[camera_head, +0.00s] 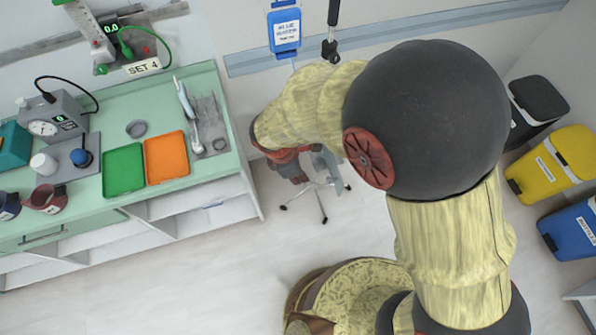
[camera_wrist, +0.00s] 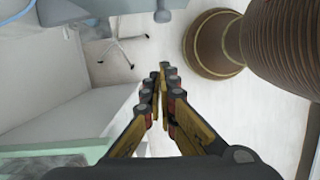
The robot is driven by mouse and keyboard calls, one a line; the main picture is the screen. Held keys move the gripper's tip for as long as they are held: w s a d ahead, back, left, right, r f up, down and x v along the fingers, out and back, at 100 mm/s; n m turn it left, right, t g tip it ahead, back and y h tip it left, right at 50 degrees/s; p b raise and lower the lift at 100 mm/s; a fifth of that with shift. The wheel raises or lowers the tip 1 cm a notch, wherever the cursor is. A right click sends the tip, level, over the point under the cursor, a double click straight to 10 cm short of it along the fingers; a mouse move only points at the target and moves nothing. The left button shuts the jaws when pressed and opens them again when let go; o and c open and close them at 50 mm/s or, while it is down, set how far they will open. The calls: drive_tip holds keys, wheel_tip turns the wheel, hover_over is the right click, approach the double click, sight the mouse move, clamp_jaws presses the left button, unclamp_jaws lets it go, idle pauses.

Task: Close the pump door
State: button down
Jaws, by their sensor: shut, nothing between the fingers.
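My gripper (camera_head: 298,178) is below the bent arm, in the gap to the right of the green counter. In the wrist view the two fingers of my gripper (camera_wrist: 163,72) meet at the tips with nothing between them. A wheeled stand (camera_head: 321,203) is just beyond the gripper, mostly hidden by my arm; its base (camera_wrist: 122,50) shows on the floor in the wrist view. A pale grey-blue body (camera_wrist: 130,5) is cut off at that view's top edge; I cannot tell whether it is the pump. No pump door can be made out.
The green counter (camera_head: 90,205) holds an orange tray (camera_head: 166,158), a green tray (camera_head: 123,170) and instruments. Yellow (camera_head: 552,165) and blue (camera_head: 577,230) bins stand at right. Floor (camera_head: 240,280) is clear in front.

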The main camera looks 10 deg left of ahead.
drive_tip(key=w+d+f, duration=0.2)
drive_tip(key=d+f, duration=0.1)
drive_tip(key=d, duration=0.1)
drive_tip(key=shift+d+f, duration=0.2)
drive_tip(key=shift+f, duration=0.1)
drive_tip(key=shift+w, duration=0.1)
